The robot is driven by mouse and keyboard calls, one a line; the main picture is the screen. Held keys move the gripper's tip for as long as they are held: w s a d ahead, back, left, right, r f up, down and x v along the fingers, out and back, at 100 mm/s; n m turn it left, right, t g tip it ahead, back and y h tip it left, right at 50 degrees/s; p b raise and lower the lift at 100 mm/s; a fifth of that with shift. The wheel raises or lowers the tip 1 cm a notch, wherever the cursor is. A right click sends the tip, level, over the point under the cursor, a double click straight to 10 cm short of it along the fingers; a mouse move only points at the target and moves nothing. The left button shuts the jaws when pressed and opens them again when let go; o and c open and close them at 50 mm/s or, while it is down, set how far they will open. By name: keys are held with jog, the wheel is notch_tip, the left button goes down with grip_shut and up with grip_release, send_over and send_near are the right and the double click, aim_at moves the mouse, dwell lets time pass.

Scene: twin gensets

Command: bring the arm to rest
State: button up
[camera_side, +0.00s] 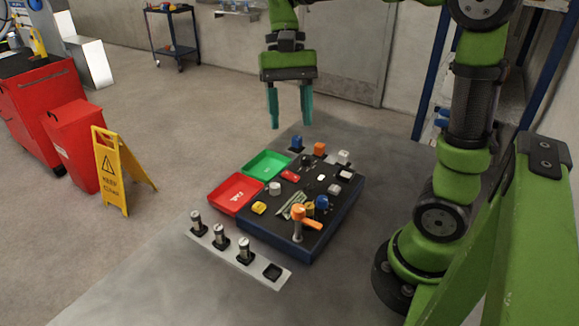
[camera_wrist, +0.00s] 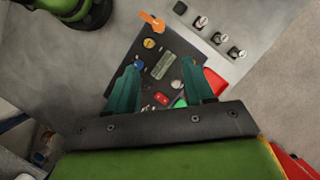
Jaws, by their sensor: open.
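My gripper (camera_side: 290,107) is open and empty, its two teal fingers pointing down. In the side view it hangs in the air above the far left side of the black panel box (camera_side: 314,228). In the wrist view my gripper (camera_wrist: 165,85) also has its fingers spread, with the panel box (camera_wrist: 125,75) below and between them. The box carries several coloured knobs and buttons, and an orange-handled lever (camera_side: 305,218) near its front edge. My green arm rises at the right of the side view.
A red tray (camera_side: 235,193) and a green tray (camera_side: 268,164) lie left of the box. A light strip (camera_side: 236,258) with several dark-based metal pegs lies in front. The grey table (camera_side: 150,270) is bare at front left. A yellow floor sign (camera_side: 112,175) stands beyond.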

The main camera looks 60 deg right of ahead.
jog(key=s+a+f+n+t+h, duration=0.1)
jog(key=s+n+t, duration=0.4)
jog(key=t, duration=0.5)
notch_tip(320, 180, down, 2)
jog(key=shift+s+a, duration=0.4)
jog(key=shift+a, duration=0.5)
